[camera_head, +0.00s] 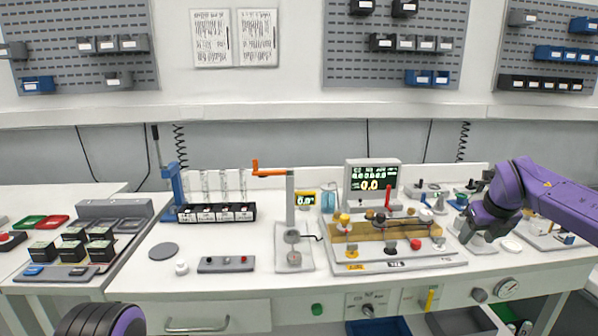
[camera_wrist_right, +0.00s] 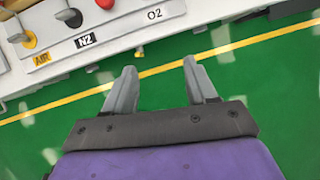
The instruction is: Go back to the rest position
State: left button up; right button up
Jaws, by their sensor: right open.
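My right gripper (camera_head: 477,232) reaches in from the right in the head view, on a purple arm, near the right part of the bench. In the right wrist view my right gripper (camera_wrist_right: 159,66) shows two grey fingers spread apart with nothing between them. Below them are green floor and a yellow line. My left gripper does not show; only a dark and purple part of my left arm is at the bottom left of the head view.
The gas panel (camera_head: 400,262), marked AIR, N2 and O2 in the wrist view (camera_wrist_right: 110,38), stands left of the right gripper. A monitor (camera_head: 371,182), a vial rack (camera_head: 215,213) and a tray of dark boxes (camera_head: 60,268) share the white bench (camera_head: 225,292).

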jog(key=s+a+f+n+t+h, duration=0.1)
jog(key=a+f+n+h, duration=0.2)
jog(key=f+n, duration=0.35)
jog(key=a+f+n+h, duration=0.3)
jog(key=f, duration=0.6)
jog(key=s+a+f+n+t+y, duration=0.1)
jog(key=s+a+f+n, duration=0.2)
jog(key=s+f+n, duration=0.4)
jog(key=s+a+f+n+t, duration=0.1)
jog(key=s+a+f+n, duration=0.25)
jog(key=f, duration=0.45)
jog(key=s+f+n+g+y, duration=0.1)
jog(key=s+f+n, duration=0.2)
jog(key=s, duration=0.7)
jog(key=s+f+n+g, duration=0.2)
jog(key=s+f, duration=0.3)
jog(key=s, duration=0.5)
jog(key=s+f+n+g+y, duration=0.1)
jog(key=s+f+n, duration=0.3)
jog(key=s, duration=0.6)
jog(key=shift+s+n+g+y, duration=0.25)
jog(key=shift+n+g+y, duration=0.05)
jog(key=shift+n, duration=0.1)
